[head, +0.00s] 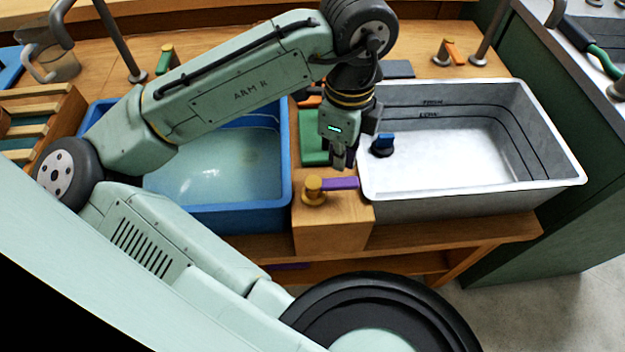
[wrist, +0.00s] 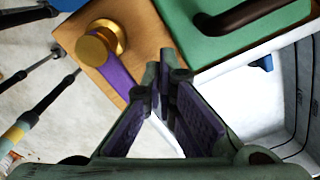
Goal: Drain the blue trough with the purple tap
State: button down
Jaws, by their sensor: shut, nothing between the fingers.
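The blue trough (head: 245,218) stands left of centre in the head view and holds pale, cloudy water, partly hidden behind my arm. The purple tap (head: 338,184) has a brass body and a purple lever pointing right, on a wooden block between the troughs. In the wrist view the purple lever (wrist: 116,78) runs from the brass knob (wrist: 100,42) down to the right, toward my fingers. My gripper (head: 343,163) is shut and empty, pointing down just above and behind the lever's end. In the wrist view its fingertips (wrist: 165,75) meet right of the lever, apparently apart from it.
A grey trough (head: 480,203) with level lines stands right, a blue-handled fitting (head: 383,143) inside it. A green piece (head: 313,150) with a dark handle lies behind the tap. Orange-lever (head: 453,52) and green-lever (head: 165,58) taps are at the back. The floor at front right is clear.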

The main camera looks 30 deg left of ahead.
jog(key=shift+s, duration=0.1)
jog(key=shift+s+d+p, duration=0.25)
jog(key=shift+s+d, duration=0.2)
jog(key=shift+s, duration=0.4)
jog(key=shift+s+d+p, duration=0.3)
jog(key=shift+s+d, duration=0.15)
jog(key=shift+s, duration=0.45)
jog(key=shift+s+d+p, duration=0.25)
jog(key=shift+s+d, duration=0.2)
jog(key=shift+s, duration=0.4)
notch_tip(320, 180, up, 4)
jog(key=p, duration=0.4)
jog(key=shift+w+r, duration=0.1)
jog(key=shift+r, duration=0.05)
jog(key=shift+s+a+f+b, duration=0.15)
jog(key=shift+s+f+b, duration=0.15)
jog(key=shift+b, duration=0.1)
jog(key=s+b, duration=0.1)
jog(key=s+a+b, duration=0.1)
jog(key=s+b, duration=0.1)
jog(key=s+a+b, duration=0.1)
jog(key=s, duration=0.1)
jog(key=shift+s+a, duration=0.1)
jog(key=shift+a, duration=0.05)
jog(key=shift+s+a+r, duration=0.1)
jog(key=shift+s+r, duration=0.1)
jog(key=shift+s, duration=0.25)
